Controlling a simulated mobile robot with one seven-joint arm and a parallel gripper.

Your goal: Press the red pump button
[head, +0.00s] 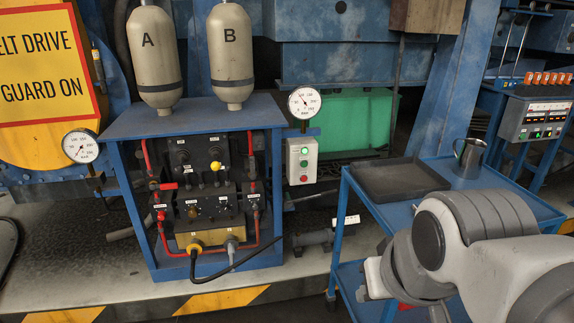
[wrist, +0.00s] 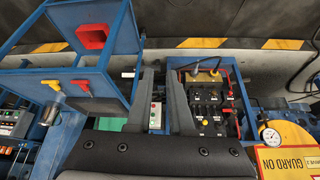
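A small pale control box (head: 302,161) hangs on a post right of the blue pump cabinet (head: 125,128) in the head view. It has a lit green light (head: 304,151) at its top and a red button (head: 304,164) below. In the wrist view, turned upside down, the control box (wrist: 156,115) shows between the two dark fingers of my gripper (wrist: 162,74), some distance beyond them. My gripper is open and empty, touching nothing that I can see. In the head view my arm is at the lower right, and the fingertips cannot be made out there.
A blue cart (head: 375,207) with a dark tray (head: 428,187) and a metal jug (head: 469,157) stands between my arm and the control box. A round gauge (head: 304,102) sits just above the box.

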